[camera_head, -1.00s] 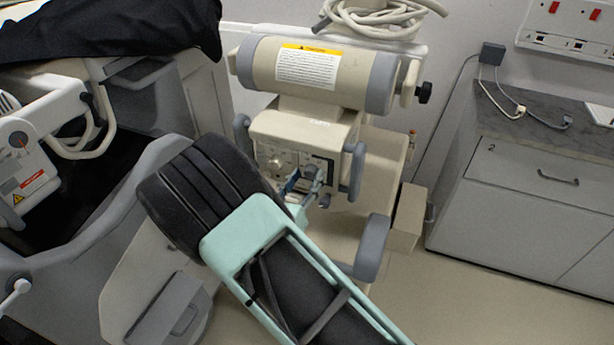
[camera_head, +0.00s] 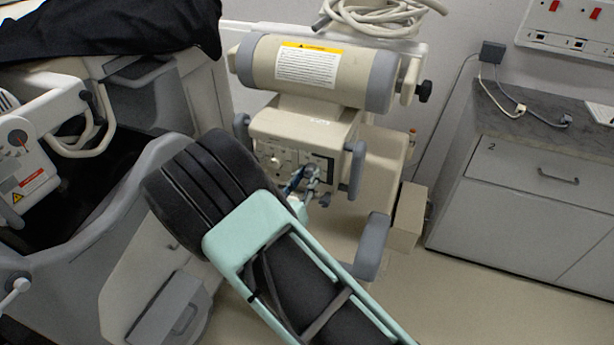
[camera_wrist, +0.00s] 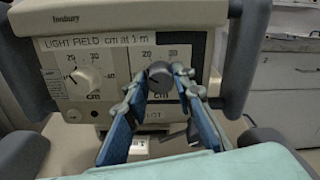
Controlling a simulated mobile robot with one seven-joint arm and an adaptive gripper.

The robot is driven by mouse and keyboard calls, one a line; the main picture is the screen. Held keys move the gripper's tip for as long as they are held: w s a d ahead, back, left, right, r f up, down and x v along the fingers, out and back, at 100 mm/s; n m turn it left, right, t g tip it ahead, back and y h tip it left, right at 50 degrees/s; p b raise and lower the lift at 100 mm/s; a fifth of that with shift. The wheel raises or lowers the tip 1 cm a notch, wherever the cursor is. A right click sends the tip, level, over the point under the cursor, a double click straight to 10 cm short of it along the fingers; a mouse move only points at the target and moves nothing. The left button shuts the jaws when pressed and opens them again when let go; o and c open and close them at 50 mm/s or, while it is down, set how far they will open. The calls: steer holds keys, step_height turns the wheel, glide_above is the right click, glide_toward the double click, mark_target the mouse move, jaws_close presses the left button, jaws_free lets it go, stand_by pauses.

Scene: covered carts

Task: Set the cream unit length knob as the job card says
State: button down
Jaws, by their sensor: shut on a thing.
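The cream unit (camera_head: 285,130) stands in the middle of the head view, under a cream cylinder. Its front panel (camera_wrist: 120,55) fills the middle of the wrist view and reads "LIGHT FIELD cm at 1 m". A pale knob (camera_wrist: 84,77) with a pointer is at the panel's left, inside a scale with 20 and 30. A dark grey knob (camera_wrist: 159,72) is at the right, under a like scale. My gripper (camera_wrist: 160,83) is shut on this dark knob, a blue finger on each side; it also shows in the head view (camera_head: 304,176). The fingers partly hide its scale. I see no readable job card.
Grey handles flank the panel, one close on the right (camera_wrist: 245,60). A cabinet (camera_head: 540,190) with a counter stands at the right, a white sheet (camera_head: 601,112) at its edge. A cart under a black cover (camera_head: 110,30) stands at the left. Floor shows at lower right.

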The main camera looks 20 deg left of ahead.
steer(key=shift+f, duration=0.1)
steer(key=m+b, duration=0.3)
steer(key=shift+f, duration=0.1)
steer(key=m+b, duration=0.3)
steer(key=b, duration=0.1)
steer(key=shift+d+f+m, duration=0.1)
steer(key=shift+m, duration=0.3)
steer(key=shift+d+m+b, duration=0.1)
steer(key=shift+m+b, duration=8.2)
steer(key=shift+b, duration=3.6)
steer(key=c, duration=1.6)
jaws_free()
